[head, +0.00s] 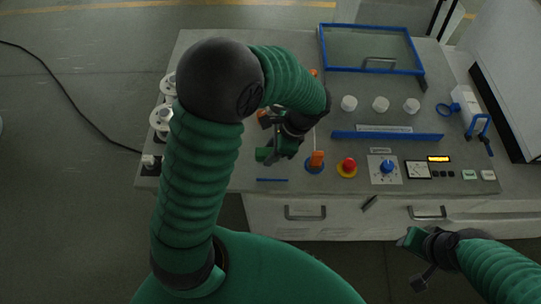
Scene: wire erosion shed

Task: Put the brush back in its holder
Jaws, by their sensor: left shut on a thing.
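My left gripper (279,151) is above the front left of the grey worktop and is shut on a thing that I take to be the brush. The arm and fingers mostly hide it, so its shape and tilt cannot be told. My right gripper (412,240) is low at the right, in front of the drawers and apart from the worktop. Its jaw opening is unclear.
A red stop button (348,166), a blue knob (387,167) and a meter panel line the front edge. A blue bar (387,135), white round pieces and a blue-framed glass lid (371,49) lie behind. White spools stand at the left. A blue bracket (481,124) is at the right.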

